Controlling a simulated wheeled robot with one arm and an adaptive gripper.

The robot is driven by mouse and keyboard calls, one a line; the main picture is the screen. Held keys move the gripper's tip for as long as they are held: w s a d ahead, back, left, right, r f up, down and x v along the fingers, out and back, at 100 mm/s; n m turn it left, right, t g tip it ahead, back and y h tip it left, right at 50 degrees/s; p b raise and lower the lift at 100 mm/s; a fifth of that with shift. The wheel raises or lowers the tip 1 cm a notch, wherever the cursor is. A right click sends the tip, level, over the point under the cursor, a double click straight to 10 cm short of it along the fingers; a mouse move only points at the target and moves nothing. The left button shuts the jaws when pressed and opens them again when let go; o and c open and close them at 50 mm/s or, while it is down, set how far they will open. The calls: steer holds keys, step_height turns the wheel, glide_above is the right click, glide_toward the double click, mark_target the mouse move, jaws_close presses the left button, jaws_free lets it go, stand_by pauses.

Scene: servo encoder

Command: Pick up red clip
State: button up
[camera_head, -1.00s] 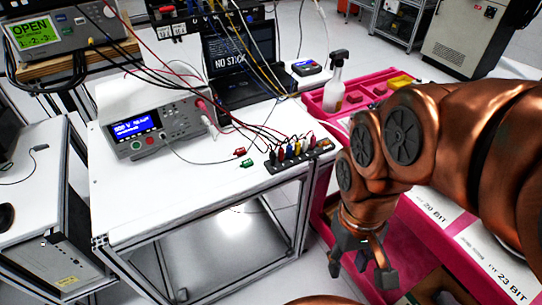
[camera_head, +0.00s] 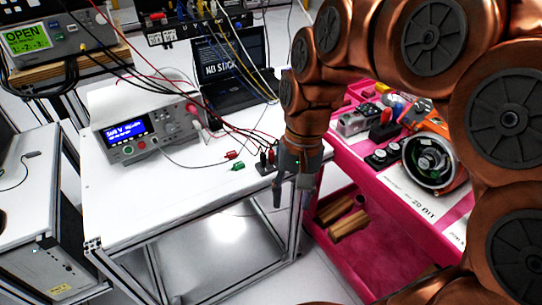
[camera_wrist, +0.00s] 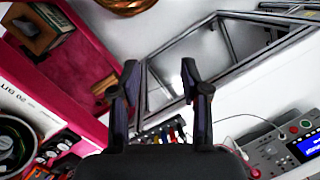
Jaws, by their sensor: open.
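The red clip (camera_head: 231,155) lies on the white bench (camera_head: 190,195), just behind a green clip (camera_head: 238,167). My gripper (camera_head: 290,192) hangs fingers down at the bench's right front edge, right of the red clip and apart from it. Its fingers are spread with nothing between them. In the wrist view my gripper (camera_wrist: 160,76) is also open, with the bench frame and floor beyond the fingertips. I cannot make out the red clip for certain in the wrist view.
A strip of coloured plugs (camera_wrist: 168,133) lies near the gripper, partly hidden by it in the head view. A meter (camera_head: 148,128) with cables stands left of the clips. A pink cart (camera_head: 345,160) with parts stands right. Cables cross above the bench.

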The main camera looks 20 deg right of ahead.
steer(key=w+m+y, duration=0.1)
steer(key=w+m, duration=0.2)
steer(key=w, duration=0.7)
steer(key=m+y+b, duration=0.2)
steer(key=m, duration=0.7)
glide_above(272, 150)
steer(key=d, duration=0.2)
steer(key=shift+t, duration=0.3)
steer(key=f, duration=0.8)
steer(key=shift+w+d, duration=0.15)
steer(key=shift+w, duration=0.2)
steer(key=shift+w+f+p, duration=0.1)
steer(key=shift+f+p, duration=0.15)
steer(key=shift+p, duration=0.05)
steer(key=shift+p+x, duration=1.25)
steer(key=shift+x, duration=2.45)
steer(key=shift+d, duration=0.15)
jaws_close()
